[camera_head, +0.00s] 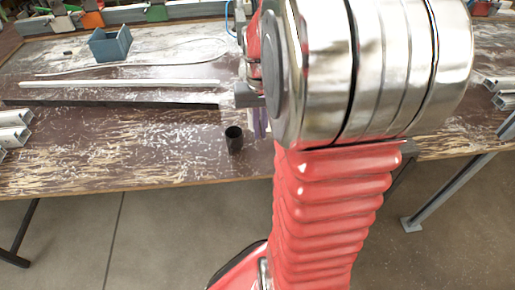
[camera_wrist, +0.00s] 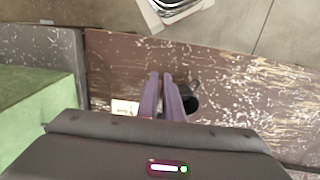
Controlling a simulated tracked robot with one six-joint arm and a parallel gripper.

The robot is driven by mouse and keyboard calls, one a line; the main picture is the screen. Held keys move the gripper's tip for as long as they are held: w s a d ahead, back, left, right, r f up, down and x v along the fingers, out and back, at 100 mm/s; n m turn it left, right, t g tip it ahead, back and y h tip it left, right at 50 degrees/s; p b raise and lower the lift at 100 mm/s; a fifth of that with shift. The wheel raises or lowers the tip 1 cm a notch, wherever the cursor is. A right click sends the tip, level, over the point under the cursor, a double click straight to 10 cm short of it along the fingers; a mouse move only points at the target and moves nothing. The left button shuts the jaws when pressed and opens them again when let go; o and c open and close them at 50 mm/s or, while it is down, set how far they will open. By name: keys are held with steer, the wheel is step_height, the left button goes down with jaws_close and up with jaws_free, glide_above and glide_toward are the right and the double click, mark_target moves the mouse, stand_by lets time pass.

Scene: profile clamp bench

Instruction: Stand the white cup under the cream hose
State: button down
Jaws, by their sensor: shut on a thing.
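My gripper shows in the wrist view as two purple fingers (camera_wrist: 163,95), close together with a narrow gap. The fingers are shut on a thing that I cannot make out. In the head view the purple fingers (camera_head: 258,122) are partly hidden behind my arm, close over the bench. I cannot make out a white cup in either view. A thin pale line like a hose (camera_head: 150,67) lies curved on the bench; I cannot tell if it is the cream hose.
A black cup (camera_head: 233,139) stands near the bench's front edge, right of my fingers in the wrist view (camera_wrist: 189,99). A small pale patch (camera_wrist: 125,107) is left of them. A blue bin (camera_head: 111,44) and metal profiles (camera_head: 120,84) lie further back.

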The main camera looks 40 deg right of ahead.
steer(key=shift+f, duration=0.1)
steer(key=shift+f, duration=3.05)
steer(key=shift+f, duration=1.9)
steer(key=shift+f, duration=0.1)
steer(key=c, duration=1.9)
jaws_free()
step_height(320, 180, up, 12)
steer(key=shift+w+d+r, duration=0.1)
steer(key=shift+r, duration=0.05)
